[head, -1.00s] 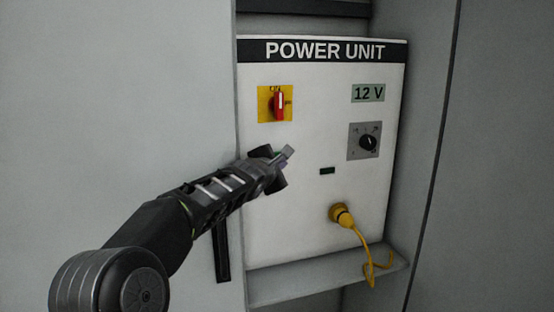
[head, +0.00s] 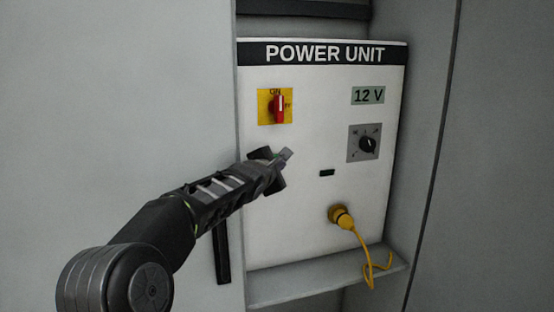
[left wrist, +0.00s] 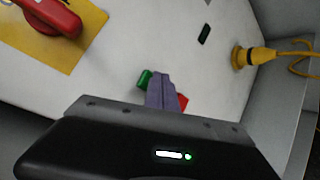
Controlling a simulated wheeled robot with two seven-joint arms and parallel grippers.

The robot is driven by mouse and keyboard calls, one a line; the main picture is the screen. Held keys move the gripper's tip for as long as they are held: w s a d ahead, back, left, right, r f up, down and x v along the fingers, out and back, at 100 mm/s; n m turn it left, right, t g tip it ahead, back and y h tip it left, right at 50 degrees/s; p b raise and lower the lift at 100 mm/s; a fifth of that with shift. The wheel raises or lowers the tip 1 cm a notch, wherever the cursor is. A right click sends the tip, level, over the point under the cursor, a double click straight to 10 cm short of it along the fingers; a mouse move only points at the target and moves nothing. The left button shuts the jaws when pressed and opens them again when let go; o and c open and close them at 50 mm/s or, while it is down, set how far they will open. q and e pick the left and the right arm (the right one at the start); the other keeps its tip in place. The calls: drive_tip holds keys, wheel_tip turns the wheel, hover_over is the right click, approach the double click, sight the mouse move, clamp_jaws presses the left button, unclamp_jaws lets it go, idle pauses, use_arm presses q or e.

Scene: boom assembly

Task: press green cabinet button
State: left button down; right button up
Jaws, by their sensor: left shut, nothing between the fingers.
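The green button (left wrist: 144,79) shows in the left wrist view on the white power unit panel (head: 310,215), just left of my fingertips. A red button (left wrist: 182,101) shows on their other side, partly hidden by the fingers. My left gripper (head: 287,154) is shut and empty in front of the panel, and its closed fingers also show in the left wrist view (left wrist: 162,92). In the head view the gripper covers most of the button area. I cannot tell whether the fingertips touch the panel. My right gripper is not in view.
Above the gripper is a red rotary switch (head: 279,108) on a yellow plate. To the right are a 12 V display (head: 368,94), a dial (head: 368,143), a small dark green indicator (head: 327,173) and a yellow plug (head: 340,215) with its cable. A shelf edge (head: 330,282) runs below.

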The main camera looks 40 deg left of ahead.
use_arm(q)
drive_tip(key=shift+w+a+p, duration=0.15)
drive_tip(key=shift+a+p, duration=0.05)
drive_tip(key=shift+p, duration=0.4)
idle(0.7)
drive_tip(key=shift+a+r+p, duration=0.25)
drive_tip(key=shift+a+p, duration=0.2)
drive_tip(key=shift+p, duration=0.3)
idle(1.1)
drive_tip(key=b, duration=0.1)
drive_tip(key=s+f+b, duration=0.1)
drive_tip(key=shift+d+b, duration=0.3)
drive_tip(key=shift+b, duration=0.1)
idle(0.5)
